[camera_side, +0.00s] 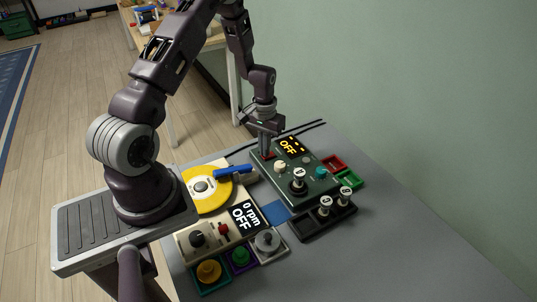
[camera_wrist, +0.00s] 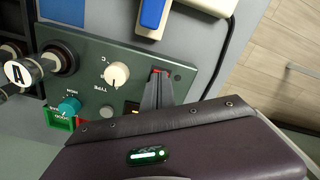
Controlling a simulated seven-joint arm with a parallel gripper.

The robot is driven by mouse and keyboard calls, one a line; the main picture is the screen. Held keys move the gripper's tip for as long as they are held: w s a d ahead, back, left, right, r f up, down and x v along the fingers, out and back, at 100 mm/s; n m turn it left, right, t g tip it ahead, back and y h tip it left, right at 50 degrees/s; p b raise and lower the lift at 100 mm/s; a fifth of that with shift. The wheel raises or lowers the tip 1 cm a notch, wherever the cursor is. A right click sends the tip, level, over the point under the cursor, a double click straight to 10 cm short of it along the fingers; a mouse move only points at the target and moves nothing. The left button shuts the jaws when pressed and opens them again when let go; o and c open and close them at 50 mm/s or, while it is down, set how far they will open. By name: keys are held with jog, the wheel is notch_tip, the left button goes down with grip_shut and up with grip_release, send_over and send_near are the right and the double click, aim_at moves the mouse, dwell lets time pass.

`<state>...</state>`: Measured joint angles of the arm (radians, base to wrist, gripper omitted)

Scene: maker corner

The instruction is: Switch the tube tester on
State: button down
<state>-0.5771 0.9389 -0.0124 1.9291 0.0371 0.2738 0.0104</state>
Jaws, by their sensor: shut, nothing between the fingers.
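The tube tester (camera_side: 316,188) is a dark green panel on the grey table; it fills the left of the wrist view (camera_wrist: 88,82). Its display (camera_side: 289,147) reads OFF in orange. A red switch (camera_wrist: 160,72) sits at one corner of the panel, partly hidden by my fingers. My gripper (camera_side: 266,153) is shut and empty, pointing down at that switch; its fingertips (camera_wrist: 160,78) overlap the switch in the wrist view. I cannot tell whether they touch it.
A cream machine with a yellow disc (camera_side: 207,203), blue arm (camera_side: 233,170) and display (camera_side: 243,216) reading 0 rpm OFF stands left. A black rack (camera_side: 312,229) holds two tubes in front. Red (camera_side: 333,162) and green (camera_side: 347,179) trays lie right. The table's right side is clear.

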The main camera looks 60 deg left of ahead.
jog(key=shift+f, duration=0.3)
jog(key=shift+r, duration=3.5)
jog(key=s+d+r+m+t, duration=0.1)
jog(key=s+d+r+m, duration=0.1)
jog(key=d+r, duration=0.6)
jog(key=s+d+r+m+t, duration=0.15)
jog(key=d+r, duration=0.25)
jog(key=r, duration=0.8)
jog(key=s+d+r+m+t, duration=0.1)
jog(key=s+d+r, duration=0.2)
jog(key=s, duration=0.5)
jog(key=s+d+r+m+t, duration=0.1)
jog(key=s+d+r+t, duration=0.1)
jog(key=s+d, duration=0.4)
jog(key=shift+s+r, duration=0.55)
jog(key=shift+s, duration=0.55)
